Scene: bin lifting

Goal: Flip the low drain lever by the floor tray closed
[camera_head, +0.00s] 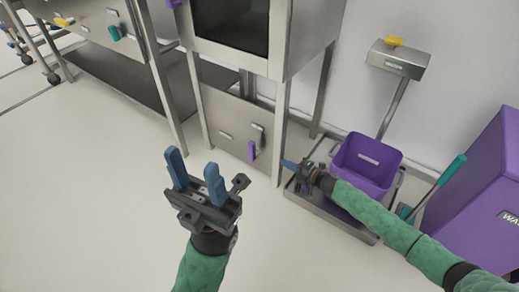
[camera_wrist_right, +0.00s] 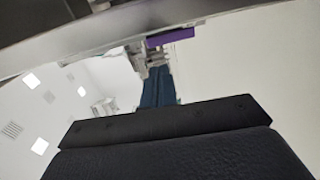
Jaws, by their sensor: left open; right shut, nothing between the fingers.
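A purple-handled drain lever (camera_head: 251,150) hangs downward from a bracket low on the front panel of the steel cabinet. In the right wrist view a purple bar (camera_wrist_right: 171,36), probably this handle, shows just beyond my fingertips; I cannot tell if they touch. My right gripper (camera_head: 287,163) is shut and empty, by the cabinet's right front leg, pointing left toward the lever. Its blue fingers also show in the right wrist view (camera_wrist_right: 158,88). My left gripper (camera_head: 194,168) is open and empty over the floor, left of the lever. A low metal floor tray (camera_head: 330,209) lies under my right forearm.
A large purple waste container (camera_head: 485,200) stands at the right. The cabinet leg (camera_head: 281,130) is close to my right gripper. The floor at left is clear.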

